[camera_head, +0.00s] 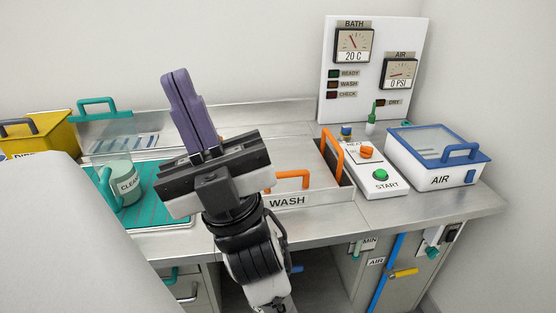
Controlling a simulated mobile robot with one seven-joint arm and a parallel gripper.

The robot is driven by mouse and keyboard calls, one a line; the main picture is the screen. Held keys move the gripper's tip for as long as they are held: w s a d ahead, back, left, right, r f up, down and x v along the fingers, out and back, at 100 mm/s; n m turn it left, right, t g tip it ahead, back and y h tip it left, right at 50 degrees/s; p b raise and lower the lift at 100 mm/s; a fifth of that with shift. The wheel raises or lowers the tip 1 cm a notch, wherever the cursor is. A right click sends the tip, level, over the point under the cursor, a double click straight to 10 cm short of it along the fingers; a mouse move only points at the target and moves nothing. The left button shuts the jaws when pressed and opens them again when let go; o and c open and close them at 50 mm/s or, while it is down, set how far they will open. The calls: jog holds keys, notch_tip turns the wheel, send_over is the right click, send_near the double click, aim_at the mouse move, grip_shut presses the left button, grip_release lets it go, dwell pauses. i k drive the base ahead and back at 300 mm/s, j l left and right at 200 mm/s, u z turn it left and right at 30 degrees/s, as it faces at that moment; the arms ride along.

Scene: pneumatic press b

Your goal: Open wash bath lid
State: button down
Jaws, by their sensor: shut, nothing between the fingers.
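The wash bath (287,201), marked by a white WASH label on its front, is set in the steel counter right of centre. A pale flat surface that looks like its lid (315,178) lies across the bath, with a low orange handle (292,178) near the front. A larger orange handle (333,153) stands at the bath's right side; I cannot tell what it is fixed to. My gripper (175,76) is left of the bath, its purple fingers shut together, empty and pointing up. My gripper and wrist hide the bath's left part.
A start panel (381,190) with orange and green buttons and a blue-lidded AIR box (440,180) stand right. A CLEAN jug (125,182) stands on a green mat left. A gauge board (365,70) rises behind. A white shape covers the lower left.

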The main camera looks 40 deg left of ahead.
aim_at(300, 167)
jog(key=l+u, duration=0.1)
jog(key=u, duration=0.7)
jog(key=l+u, duration=0.1)
jog(key=u, duration=0.3)
jog(key=i, duration=0.35)
